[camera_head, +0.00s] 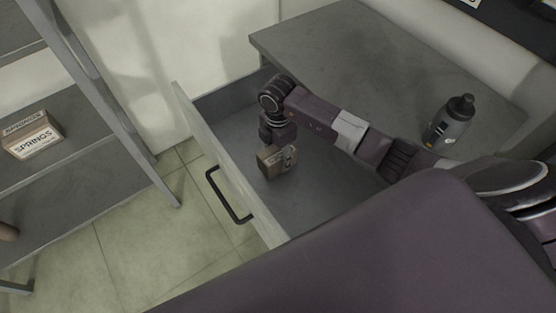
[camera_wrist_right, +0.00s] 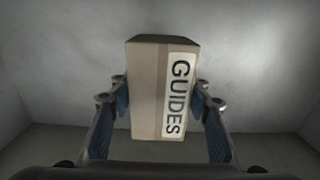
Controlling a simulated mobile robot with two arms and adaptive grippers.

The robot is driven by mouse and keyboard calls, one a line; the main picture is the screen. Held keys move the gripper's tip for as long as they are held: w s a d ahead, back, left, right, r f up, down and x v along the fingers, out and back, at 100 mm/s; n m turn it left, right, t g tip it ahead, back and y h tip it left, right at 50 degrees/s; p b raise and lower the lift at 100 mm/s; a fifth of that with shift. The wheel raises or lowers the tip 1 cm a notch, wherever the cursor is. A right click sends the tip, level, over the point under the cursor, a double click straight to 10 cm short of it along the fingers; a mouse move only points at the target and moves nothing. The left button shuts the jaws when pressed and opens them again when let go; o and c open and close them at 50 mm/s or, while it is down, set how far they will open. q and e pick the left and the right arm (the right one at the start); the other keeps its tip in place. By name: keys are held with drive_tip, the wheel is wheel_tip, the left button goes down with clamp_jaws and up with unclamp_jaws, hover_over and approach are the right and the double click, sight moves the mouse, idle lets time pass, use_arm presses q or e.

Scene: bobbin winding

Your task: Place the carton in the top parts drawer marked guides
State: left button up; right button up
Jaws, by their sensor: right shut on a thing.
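The carton (camera_head: 271,162) is a small brown box inside the open drawer (camera_head: 228,156). In the right wrist view the carton (camera_wrist_right: 150,88) shows a white label reading GUIDES. My right gripper (camera_head: 285,155) reaches down into the drawer and is shut on the carton, with a finger on each side of it (camera_wrist_right: 161,105). I cannot tell whether the carton touches the drawer floor. The drawer has a pale front with a black handle (camera_head: 228,196); no marking on it shows. My left gripper is not in view.
At the left, a shelf rack (camera_head: 85,140) holds a box labelled SPRINGS (camera_head: 32,136). Bare tiled floor (camera_head: 170,225) lies between the rack and drawer.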

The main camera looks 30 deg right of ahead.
sight(278, 151)
drive_tip(key=shift+f, duration=1.45)
drive_tip(key=shift+f, duration=0.15)
drive_tip(key=o, duration=1.4)
wheel_tip(278, 151, up, 12)
drive_tip(key=shift+r+b, duration=0.2)
drive_tip(key=shift+b, duration=0.25)
